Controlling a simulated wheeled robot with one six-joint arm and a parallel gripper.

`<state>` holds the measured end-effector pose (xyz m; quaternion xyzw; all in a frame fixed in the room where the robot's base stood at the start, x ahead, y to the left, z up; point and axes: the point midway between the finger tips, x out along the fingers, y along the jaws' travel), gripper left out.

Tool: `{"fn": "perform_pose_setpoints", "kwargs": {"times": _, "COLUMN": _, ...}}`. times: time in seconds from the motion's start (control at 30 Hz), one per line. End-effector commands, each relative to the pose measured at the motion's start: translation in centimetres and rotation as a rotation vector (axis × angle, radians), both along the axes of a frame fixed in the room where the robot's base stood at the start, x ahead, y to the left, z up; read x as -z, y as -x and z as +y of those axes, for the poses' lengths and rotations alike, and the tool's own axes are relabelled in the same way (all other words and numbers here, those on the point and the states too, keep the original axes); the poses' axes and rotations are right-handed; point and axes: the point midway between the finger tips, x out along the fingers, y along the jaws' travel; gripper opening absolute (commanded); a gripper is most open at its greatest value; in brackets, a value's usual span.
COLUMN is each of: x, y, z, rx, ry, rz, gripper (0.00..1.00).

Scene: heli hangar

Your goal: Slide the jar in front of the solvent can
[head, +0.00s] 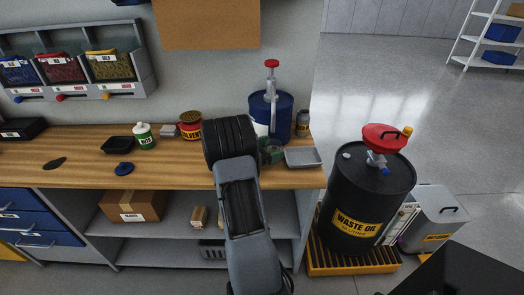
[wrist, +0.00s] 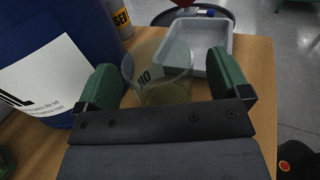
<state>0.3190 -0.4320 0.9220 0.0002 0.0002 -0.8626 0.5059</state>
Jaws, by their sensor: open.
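The clear jar (wrist: 165,84) stands between the two green fingers of my gripper (wrist: 161,72) in the wrist view, with part of a dark-lettered label showing. The fingers are spread apart on its left and right, and I cannot tell if either touches it. In the head view my gripper (head: 272,152) is low over the right end of the workbench, and my arm largely hides the jar. The solvent can (head: 190,126), red with a yellow label and brownish top, stands at the back of the bench, left of my gripper.
A blue drum with a red-topped pump (head: 284,115) stands close behind my gripper. A grey tray (head: 302,157) lies just right of it. A green-and-white bottle (head: 144,136), black tray (head: 118,144) and blue lid (head: 123,169) are left. Bare workbench (head: 170,172) lies before the solvent can.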

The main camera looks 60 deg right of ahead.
Motion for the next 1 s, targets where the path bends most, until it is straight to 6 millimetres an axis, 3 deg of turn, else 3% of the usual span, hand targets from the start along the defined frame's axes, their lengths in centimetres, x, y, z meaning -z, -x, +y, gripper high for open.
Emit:
{"fn": "perform_pose_setpoints", "kwargs": {"times": 0.53, "x": -0.02, "y": 0.50, "z": -0.90, "rx": 0.000, "ry": 0.001, "rz": 0.000, "gripper": 0.94}}
{"fn": "perform_pose_setpoints", "kwargs": {"times": 1.0, "x": -0.02, "y": 0.51, "z": -0.89, "rx": 0.000, "ry": 0.000, "rz": 0.000, "gripper": 0.49}}
